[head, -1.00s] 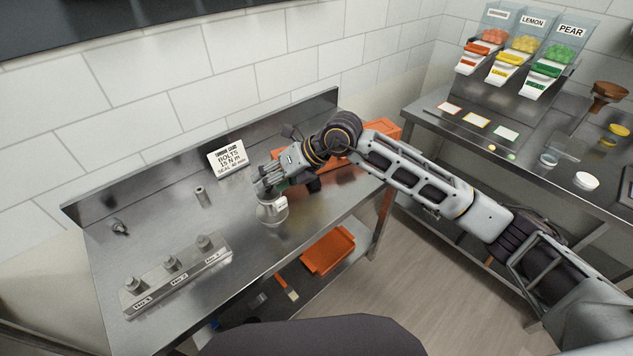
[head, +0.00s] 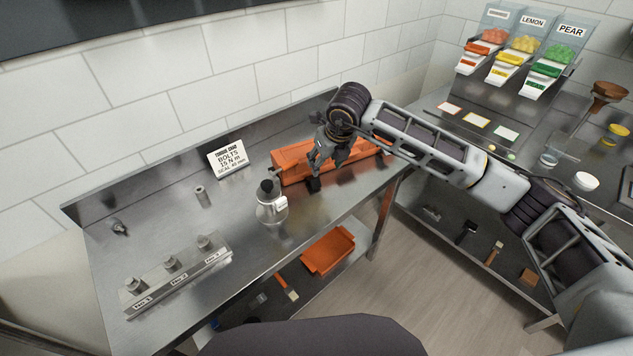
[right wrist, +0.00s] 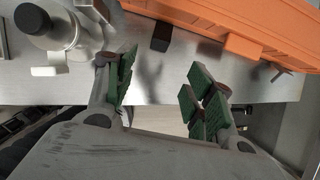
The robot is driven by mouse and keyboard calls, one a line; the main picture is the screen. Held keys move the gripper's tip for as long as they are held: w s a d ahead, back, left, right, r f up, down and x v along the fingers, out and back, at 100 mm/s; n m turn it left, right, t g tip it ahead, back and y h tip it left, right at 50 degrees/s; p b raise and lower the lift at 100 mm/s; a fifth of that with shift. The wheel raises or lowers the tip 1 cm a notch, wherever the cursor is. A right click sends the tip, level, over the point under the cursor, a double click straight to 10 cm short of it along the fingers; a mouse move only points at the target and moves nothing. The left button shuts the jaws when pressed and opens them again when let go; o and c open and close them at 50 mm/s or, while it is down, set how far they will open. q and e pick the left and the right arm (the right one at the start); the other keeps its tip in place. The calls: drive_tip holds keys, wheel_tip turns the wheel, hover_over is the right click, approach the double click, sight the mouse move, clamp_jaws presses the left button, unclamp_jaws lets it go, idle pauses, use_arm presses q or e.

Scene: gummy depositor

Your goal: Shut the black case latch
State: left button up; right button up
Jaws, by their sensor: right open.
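The orange case (head: 292,163) lies closed along the back right of the steel bench. The black latch (head: 314,184) sticks out from its front side, low over the bench top. In the right wrist view the black latch (right wrist: 161,37) stands out from the edge of the orange case (right wrist: 215,22), and an orange tab (right wrist: 243,46) shows farther right. My right gripper (head: 322,162) is over the front of the case, close to the latch. In the wrist view its green-padded fingers (right wrist: 160,87) are apart with nothing between them. My left gripper is out of view.
A bolt block (head: 178,275), a small cylinder (head: 202,196) and a sign (head: 227,158) are farther left. An orange tray (head: 328,250) lies on the lower shelf.

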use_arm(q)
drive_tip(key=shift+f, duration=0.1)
use_arm(e)
drive_tip(key=shift+f, duration=0.15)
drive_tip(key=b, duration=0.2)
approach(316, 183)
drive_tip(key=b+x, duration=0.2)
drive_tip(key=x, duration=0.4)
drive_tip(key=shift+f, duration=0.15)
drive_tip(key=shift+w+a+f+b, duration=0.1)
drive_tip(key=shift+w+f+b, duration=0.25)
drive_tip(key=shift+f, duration=0.3)
drive_tip(key=shift+w+f, duration=0.1)
drive_tip(key=shift+f, duration=0.25)
drive_tip(key=shift+a+f, duration=0.1)
drive_tip(key=shift+f, duration=0.05)
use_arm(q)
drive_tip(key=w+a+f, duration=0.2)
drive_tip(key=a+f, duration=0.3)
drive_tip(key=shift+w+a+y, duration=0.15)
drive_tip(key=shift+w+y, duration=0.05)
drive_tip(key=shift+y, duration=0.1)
